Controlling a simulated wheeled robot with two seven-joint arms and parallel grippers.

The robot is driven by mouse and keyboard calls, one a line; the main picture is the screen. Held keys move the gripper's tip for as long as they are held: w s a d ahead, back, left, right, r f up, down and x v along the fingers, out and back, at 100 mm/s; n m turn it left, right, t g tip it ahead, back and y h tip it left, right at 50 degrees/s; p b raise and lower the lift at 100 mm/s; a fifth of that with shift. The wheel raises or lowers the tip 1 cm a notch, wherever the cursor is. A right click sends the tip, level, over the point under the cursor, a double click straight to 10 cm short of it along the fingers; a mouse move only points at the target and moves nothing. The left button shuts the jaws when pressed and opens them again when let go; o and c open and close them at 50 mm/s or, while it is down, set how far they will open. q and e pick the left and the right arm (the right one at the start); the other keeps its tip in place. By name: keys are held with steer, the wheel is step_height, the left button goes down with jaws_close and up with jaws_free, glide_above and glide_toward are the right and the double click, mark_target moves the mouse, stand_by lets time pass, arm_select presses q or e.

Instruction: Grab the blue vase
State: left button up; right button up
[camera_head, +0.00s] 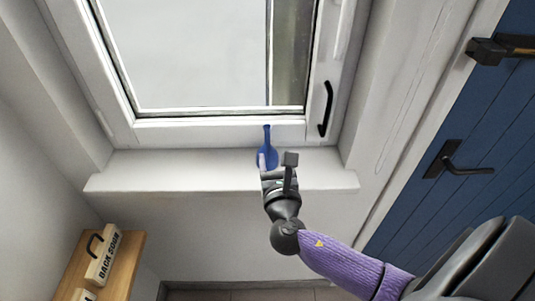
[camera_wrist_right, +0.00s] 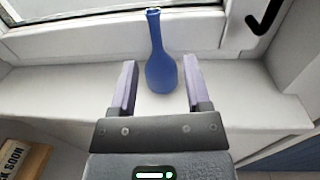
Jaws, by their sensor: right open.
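The blue vase (camera_head: 267,146) stands upright on the white window sill in the head view, its lower part partly hidden by my gripper. In the right wrist view the vase (camera_wrist_right: 160,62) has a long thin neck and a rounded body. My right gripper (camera_head: 276,163) is open at the front of the vase. In the wrist view its two fingers (camera_wrist_right: 160,88) point toward the vase, one on each side of its lower body, with a gap visible on both sides. My left gripper is not in view.
The sill (camera_head: 140,171) is otherwise bare. A window with a black handle (camera_head: 325,108) rises behind it. A wooden shelf (camera_head: 125,266) with a "BACK SOON" sign (camera_head: 103,255) stands at lower left. A blue door (camera_head: 480,150) is at the right.

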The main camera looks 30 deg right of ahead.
mark_target(268, 134)
steer(key=x, duration=0.6)
steer(key=b+x, duration=0.1)
steer(key=x, duration=0.2)
steer(key=shift+w+a+r, duration=0.15)
steer(key=shift+a, duration=0.1)
jaws_close()
stand_by(0.4)
stand_by(0.4)
